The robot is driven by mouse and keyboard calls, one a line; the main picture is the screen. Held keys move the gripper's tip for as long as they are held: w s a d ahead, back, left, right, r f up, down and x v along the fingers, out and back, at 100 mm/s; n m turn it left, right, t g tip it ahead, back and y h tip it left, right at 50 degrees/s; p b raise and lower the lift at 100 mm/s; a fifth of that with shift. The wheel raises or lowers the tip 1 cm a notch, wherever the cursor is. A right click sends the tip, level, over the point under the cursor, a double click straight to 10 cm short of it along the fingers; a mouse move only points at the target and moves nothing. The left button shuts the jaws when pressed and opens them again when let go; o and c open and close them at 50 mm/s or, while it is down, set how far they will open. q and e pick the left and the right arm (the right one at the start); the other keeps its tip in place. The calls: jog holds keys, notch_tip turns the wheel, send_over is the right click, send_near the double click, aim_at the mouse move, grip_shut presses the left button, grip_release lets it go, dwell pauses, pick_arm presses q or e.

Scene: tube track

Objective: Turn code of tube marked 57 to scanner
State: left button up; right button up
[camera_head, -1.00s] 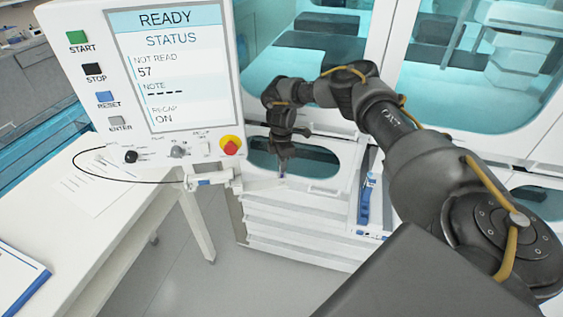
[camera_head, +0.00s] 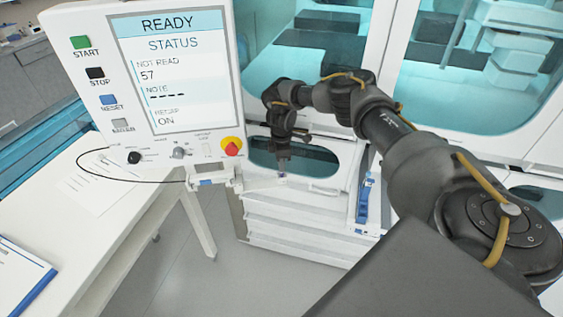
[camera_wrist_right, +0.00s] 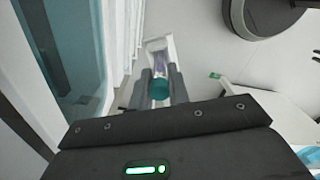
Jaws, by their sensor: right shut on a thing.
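My right gripper (camera_head: 283,163) hangs pointing down in front of the white machine, by the dark window opening. In the right wrist view, its fingers (camera_wrist_right: 159,84) are shut on a tube with a teal cap (camera_wrist_right: 159,89). The tube's clear and purplish body (camera_wrist_right: 159,62) extends beyond the cap, with a white surface around its far end. Whether it touches that surface, its number and its code cannot be made out. The control panel's screen (camera_head: 172,75) reads READY, NOT READ 57, RECAP ON. I cannot pick out the scanner with certainty. My left gripper is not in view.
The panel carries buttons and a red-yellow knob (camera_head: 231,147). A small white device (camera_head: 210,177) with a black cable sits below it. A blue-and-white part (camera_head: 364,200) stands right of the gripper. A white table (camera_head: 95,225) with papers is at left.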

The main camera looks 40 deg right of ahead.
jog(key=shift+r+m+p, duration=0.15)
jog(key=shift+m+p, duration=0.35)
jog(key=shift+m, duration=0.7)
jog(key=shift+m+p, duration=0.3)
jog(key=shift+p, duration=0.05)
jog(key=shift+m, duration=1.1)
jog(key=shift+m, duration=1)
jog(key=shift+f, duration=0.2)
jog(key=shift+f, duration=0.15)
